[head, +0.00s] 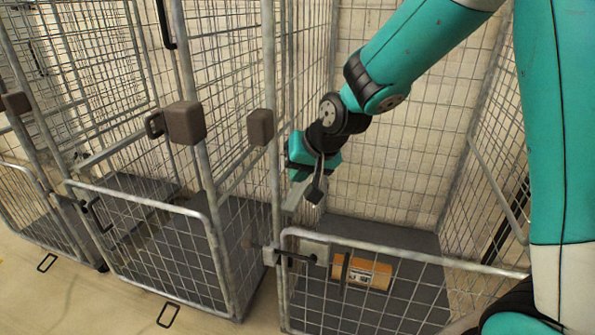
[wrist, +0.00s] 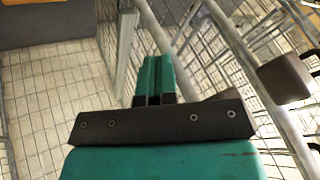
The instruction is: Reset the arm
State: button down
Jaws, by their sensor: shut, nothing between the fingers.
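My arm reaches in from the right in the head view, over a wire cage cart. My gripper (head: 291,207) hangs at the arm's end by the cart's left post, above the cart floor. In the wrist view my gripper (wrist: 154,62) shows two teal fingers pressed together, shut with nothing between them. An orange-brown box (head: 362,271) with a pale label lies on the grey floor of that cart, behind its low front gate. My gripper is above and to the left of the box, apart from it.
The wire cage cart (head: 400,258) has a low mesh front gate and tall mesh walls. More cage carts stand to the left; the middle one (head: 150,200) has an empty grey floor in view. Brown blocks (head: 184,122) sit on the posts. Open floor (head: 75,300) lies in front at left.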

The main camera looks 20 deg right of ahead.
dwell(0.4)
jog(key=s+a+r+n+g+p, duration=0.1)
jog(key=s+a+r+n+g, duration=0.2)
jog(key=s, duration=1)
jog(key=s+a+r+n+g+y+p, duration=0.1)
jog(key=s+r+n, duration=0.5)
jog(key=s, duration=0.7)
jog(key=a+r+g+p, duration=0.1)
jog(key=a+g, duration=0.1)
jog(key=a, duration=0.1)
jog(key=shift+s+a+r+n, duration=0.2)
jog(key=shift+a+n, duration=0.15)
jog(key=shift+n, duration=0.05)
